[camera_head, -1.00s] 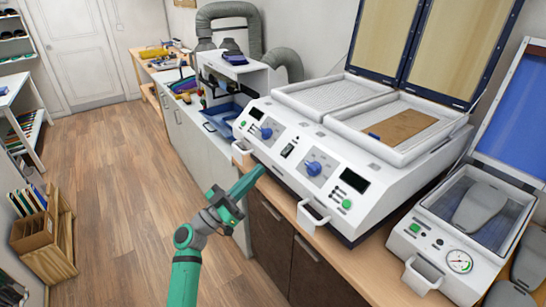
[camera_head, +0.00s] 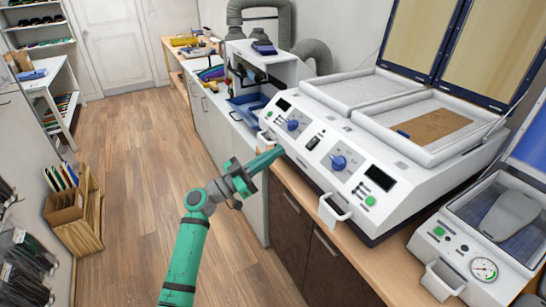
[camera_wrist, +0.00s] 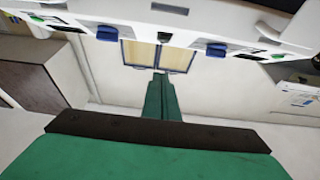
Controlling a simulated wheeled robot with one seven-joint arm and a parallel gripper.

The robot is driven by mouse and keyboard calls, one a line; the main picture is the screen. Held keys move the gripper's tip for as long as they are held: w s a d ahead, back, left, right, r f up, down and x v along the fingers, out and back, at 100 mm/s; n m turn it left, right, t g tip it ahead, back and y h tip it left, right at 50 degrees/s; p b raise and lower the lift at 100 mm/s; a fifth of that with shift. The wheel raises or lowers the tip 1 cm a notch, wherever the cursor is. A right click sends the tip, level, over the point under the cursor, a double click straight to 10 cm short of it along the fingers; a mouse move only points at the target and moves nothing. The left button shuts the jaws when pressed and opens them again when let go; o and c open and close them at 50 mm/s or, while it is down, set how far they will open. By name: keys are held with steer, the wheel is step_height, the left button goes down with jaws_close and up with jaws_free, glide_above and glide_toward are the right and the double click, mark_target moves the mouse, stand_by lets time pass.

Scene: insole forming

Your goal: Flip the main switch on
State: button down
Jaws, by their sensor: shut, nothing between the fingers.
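The main switch looks to be the small black rocker (camera_head: 313,143) on the white front panel of the heating machine (camera_head: 395,205), between two blue knobs. It also shows as a dark spot in the wrist view (camera_wrist: 165,37), near the top edge, between the blue knobs. Whether it is on or off is too small to tell. My green gripper (camera_head: 280,152) is shut and empty, in front of the panel and left of the switch, its tip pointing toward the panel. In the wrist view my shut fingers (camera_wrist: 161,80) point up toward the switch, apparently with a gap.
The left blue knob (camera_head: 293,125) and right blue knob (camera_head: 338,162) flank the switch. White handles (camera_head: 334,212) stick out below the panel. A press with a gauge (camera_head: 484,268) stands at right on the wooden counter. Open floor lies left of my arm.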

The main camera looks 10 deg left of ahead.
mark_target(298, 149)
steer(key=shift+w+d+f, duration=0.15)
steer(key=shift+w+d, duration=0.7)
steer(key=shift+d, duration=0.3)
steer(key=shift+w+d+f, duration=0.15)
steer(key=shift+w+d, duration=0.7)
steer(key=shift+d, duration=0.35)
steer(key=shift+w+d+f, duration=0.15)
steer(key=shift+w+d, duration=0.7)
steer(key=shift+d, duration=0.3)
